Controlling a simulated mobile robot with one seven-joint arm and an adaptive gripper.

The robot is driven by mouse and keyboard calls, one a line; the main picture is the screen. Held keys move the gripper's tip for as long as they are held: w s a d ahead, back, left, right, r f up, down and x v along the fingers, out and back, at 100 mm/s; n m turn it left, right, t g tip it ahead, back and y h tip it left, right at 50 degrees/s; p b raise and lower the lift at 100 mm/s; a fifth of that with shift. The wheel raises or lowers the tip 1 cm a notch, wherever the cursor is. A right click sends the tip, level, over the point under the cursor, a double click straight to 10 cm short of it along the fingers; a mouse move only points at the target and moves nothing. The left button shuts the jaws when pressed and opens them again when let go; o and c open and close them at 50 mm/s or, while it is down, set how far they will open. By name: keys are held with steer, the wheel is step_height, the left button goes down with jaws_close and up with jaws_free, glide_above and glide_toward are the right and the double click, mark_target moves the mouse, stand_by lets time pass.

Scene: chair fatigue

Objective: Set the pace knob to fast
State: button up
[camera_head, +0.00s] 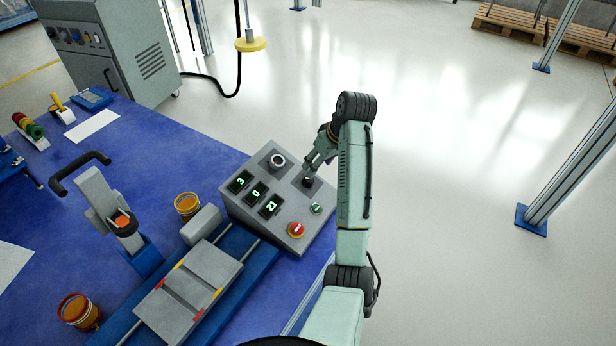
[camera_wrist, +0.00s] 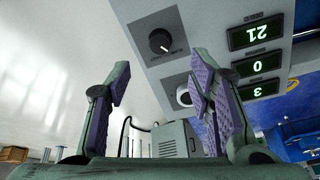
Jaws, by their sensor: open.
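A grey control box (camera_head: 250,205) stands on the blue table's right end. A black round knob (camera_head: 308,182) sits on its upper right part, close to my gripper (camera_head: 314,166).
Green displays (camera_head: 256,192) read 3, 0 and 21. Open floor lies right.

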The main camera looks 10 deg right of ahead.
mark_target(308, 181)
steer(key=x, duration=0.9)
steer(key=shift+w+f+p, duration=0.1)
steer(key=shift+f+p, duration=0.05)
steer(key=shift+p, duration=0.2)
jaws_close()
